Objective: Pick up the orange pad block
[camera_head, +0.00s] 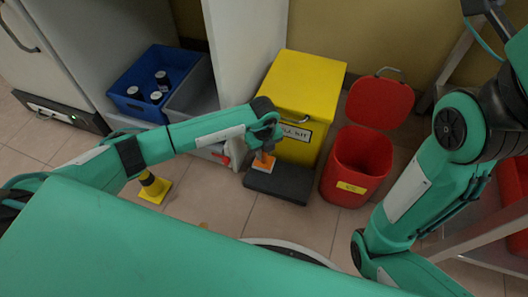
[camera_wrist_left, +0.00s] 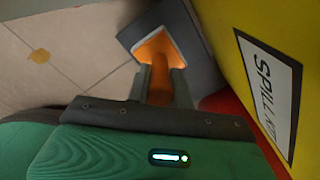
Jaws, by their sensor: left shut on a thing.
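The orange pad block (camera_head: 264,162) shows below my left gripper in the head view, in front of the yellow bin, with a pale edge around its lower part. In the left wrist view the orange block (camera_wrist_left: 157,48) lies at and between the fingertips. My left gripper (camera_wrist_left: 160,75) is shut on it. The gripper body hides its upper part in the head view. A dark grey slab (camera_head: 287,185) lies beneath it; I cannot tell whether the two touch. My right arm shows at the right, but its gripper is out of view.
The yellow spill-kit bin (camera_head: 307,82) stands right behind the block. A red bin (camera_head: 352,180) with its lid open stands to the right. Blue (camera_head: 130,99) and grey (camera_head: 195,95) crates are at the left. A yellow-based post (camera_head: 154,191) stands on the tiled floor.

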